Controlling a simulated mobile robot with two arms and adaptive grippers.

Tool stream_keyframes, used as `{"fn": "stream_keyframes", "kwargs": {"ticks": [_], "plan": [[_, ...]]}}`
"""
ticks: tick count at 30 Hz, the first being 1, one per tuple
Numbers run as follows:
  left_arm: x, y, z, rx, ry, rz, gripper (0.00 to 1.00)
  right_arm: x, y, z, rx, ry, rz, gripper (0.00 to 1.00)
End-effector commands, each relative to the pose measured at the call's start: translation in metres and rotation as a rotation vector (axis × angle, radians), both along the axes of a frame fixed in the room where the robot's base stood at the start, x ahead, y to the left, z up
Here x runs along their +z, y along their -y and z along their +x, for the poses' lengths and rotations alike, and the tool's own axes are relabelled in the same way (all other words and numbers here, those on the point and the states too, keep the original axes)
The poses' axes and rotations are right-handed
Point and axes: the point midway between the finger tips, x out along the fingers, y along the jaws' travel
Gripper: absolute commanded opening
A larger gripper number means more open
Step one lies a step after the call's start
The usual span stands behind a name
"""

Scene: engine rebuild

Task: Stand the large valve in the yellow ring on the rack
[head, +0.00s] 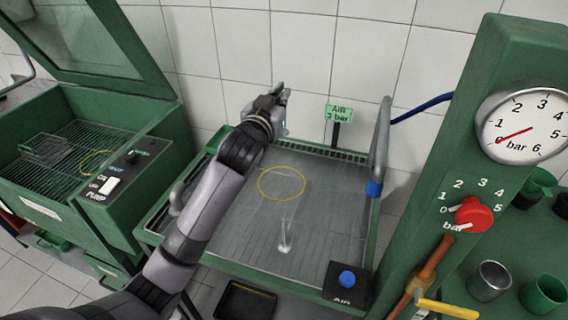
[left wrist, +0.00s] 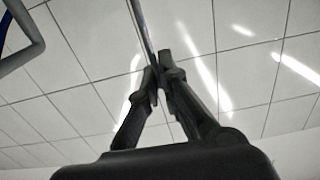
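My left gripper (head: 282,93) is raised over the back edge of the green air bench, near the tiled wall. In the left wrist view its fingertips (left wrist: 160,72) are close together on a thin dark rod (left wrist: 143,30), which looks like the stem of the large valve; the valve's head cannot be made out. A yellow ring (head: 260,189) lies on the bench's grey slatted top, in front of the gripper and below it. It looks empty. Another yellow ring (head: 84,168) lies on the wire rack (head: 45,180) inside the green washer at left. My right gripper is not in view.
The washer's lid (head: 85,40) is open. A bent metal pipe (head: 382,140) with a blue collar stands at the bench's right side. A sign (head: 339,114) stands behind the bench. A green gauge panel (head: 450,150) rises at right. A bright streak (head: 285,245), perhaps glare, shows on the bench.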

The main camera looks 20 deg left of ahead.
Motion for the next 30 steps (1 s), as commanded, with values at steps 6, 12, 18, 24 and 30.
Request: {"fn": "stream_keyframes", "kwargs": {"ticks": [6, 12, 18, 24, 30], "plan": [[-0.063, 0.0, -0.001, 0.001, -0.009, 0.0, 0.0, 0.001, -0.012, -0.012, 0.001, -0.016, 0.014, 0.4], [-0.112, 0.0, 0.0, 0.001, -0.006, -0.002, 0.0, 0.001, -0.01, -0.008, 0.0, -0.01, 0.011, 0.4], [-0.135, 0.0, 0.0, 0.001, -0.001, -0.001, 0.0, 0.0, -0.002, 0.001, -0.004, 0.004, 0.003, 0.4], [-0.161, 0.0, -0.001, 0.001, -0.005, -0.001, 0.0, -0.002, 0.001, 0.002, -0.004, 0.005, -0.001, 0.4], [-0.18, 0.0, -0.001, 0.0, -0.001, 0.0, 0.0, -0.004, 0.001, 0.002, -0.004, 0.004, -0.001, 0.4]]}}
